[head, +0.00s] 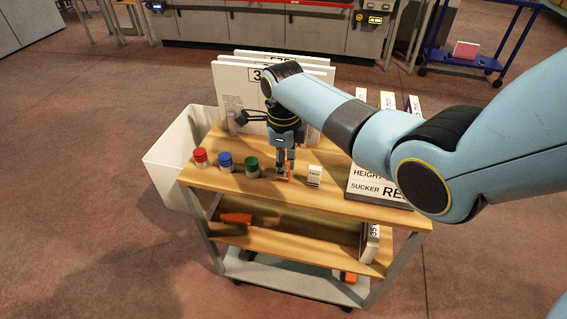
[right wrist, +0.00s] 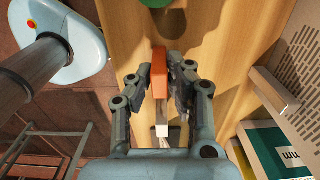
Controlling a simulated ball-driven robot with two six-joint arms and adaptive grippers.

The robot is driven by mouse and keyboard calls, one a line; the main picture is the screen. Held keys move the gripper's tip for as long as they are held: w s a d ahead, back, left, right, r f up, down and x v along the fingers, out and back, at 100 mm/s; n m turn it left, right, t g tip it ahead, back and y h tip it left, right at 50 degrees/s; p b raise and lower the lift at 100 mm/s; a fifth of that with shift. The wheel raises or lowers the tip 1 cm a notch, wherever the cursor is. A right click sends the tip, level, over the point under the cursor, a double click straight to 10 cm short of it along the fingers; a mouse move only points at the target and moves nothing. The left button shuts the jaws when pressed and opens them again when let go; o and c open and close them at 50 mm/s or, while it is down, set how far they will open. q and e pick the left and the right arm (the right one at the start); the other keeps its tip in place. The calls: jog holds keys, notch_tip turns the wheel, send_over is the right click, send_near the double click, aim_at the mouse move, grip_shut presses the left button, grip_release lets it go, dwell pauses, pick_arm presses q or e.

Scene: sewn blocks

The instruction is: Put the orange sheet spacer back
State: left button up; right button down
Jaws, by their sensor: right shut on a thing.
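The orange sheet spacer (right wrist: 160,72) is a small orange block between the two fingers of my right gripper (right wrist: 169,85) in the right wrist view. The gripper is shut on it, with one finger along each side. In the head view my right gripper (head: 285,175) points down at the front part of the wooden cart top, between the green-capped jar and a small white box. Only a little orange shows at its fingertips there. I cannot tell whether the spacer touches the wood. My left gripper is not in view.
Jars with red (head: 200,157), blue (head: 225,161) and green (head: 252,167) caps stand left of the gripper. A small white box (head: 314,175) stands to its right. Large white panels (head: 235,95) stand upright behind. A white bin (head: 170,160) adjoins the cart's left side.

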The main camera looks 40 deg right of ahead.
jog(key=c, duration=1.3)
grip_release()
jog(key=shift+o, duration=0.2)
notch_tip(320, 180, up, 12)
jog(key=p, duration=0.2)
jog(key=shift+r, duration=0.1)
